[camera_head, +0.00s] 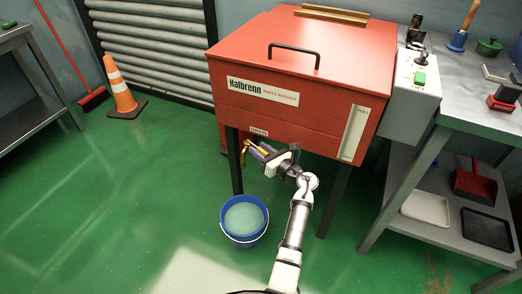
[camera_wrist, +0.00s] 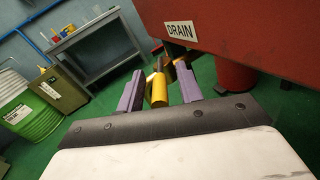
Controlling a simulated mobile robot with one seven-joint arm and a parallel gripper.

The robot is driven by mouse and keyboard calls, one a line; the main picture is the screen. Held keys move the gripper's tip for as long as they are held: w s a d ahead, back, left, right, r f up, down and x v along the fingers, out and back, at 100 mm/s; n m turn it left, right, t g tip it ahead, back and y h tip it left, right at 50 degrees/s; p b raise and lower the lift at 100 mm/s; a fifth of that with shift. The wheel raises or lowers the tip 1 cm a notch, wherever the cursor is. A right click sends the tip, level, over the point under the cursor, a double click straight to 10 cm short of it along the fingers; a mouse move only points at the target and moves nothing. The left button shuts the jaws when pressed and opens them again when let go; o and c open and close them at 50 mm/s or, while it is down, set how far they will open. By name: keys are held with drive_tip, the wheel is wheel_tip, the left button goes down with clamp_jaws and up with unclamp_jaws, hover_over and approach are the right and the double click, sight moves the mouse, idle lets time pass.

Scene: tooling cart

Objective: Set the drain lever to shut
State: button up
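The yellow drain lever (camera_head: 246,147) is at the lower front edge of the red parts washer (camera_head: 225,82), under the DRAIN label (camera_head: 259,132). In the wrist view the lever's yellow grip (camera_wrist: 159,90) lies between the two purple fingers of my gripper (camera_wrist: 160,92), with a gap visible on each side. My gripper (camera_head: 258,152) is open and reaches toward the lever from the right in the head view. The DRAIN label (camera_wrist: 181,29) also shows in the wrist view. The lever's pivot is partly hidden, and I cannot tell its setting.
A blue bucket (camera_head: 229,231) holding pale liquid stands on the floor below the drain. The washer's dark legs (camera_head: 235,160) stand close to my arm. An orange cone (camera_head: 121,90) stands at left. A grey bench (camera_head: 455,120) is at right. The green floor at left is mostly clear.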

drive_tip(key=v, duration=1.3)
drive_tip(key=shift+s+d+b, duration=0.25)
drive_tip(key=shift+s+b, duration=0.05)
drive_tip(key=shift+b, duration=0.05)
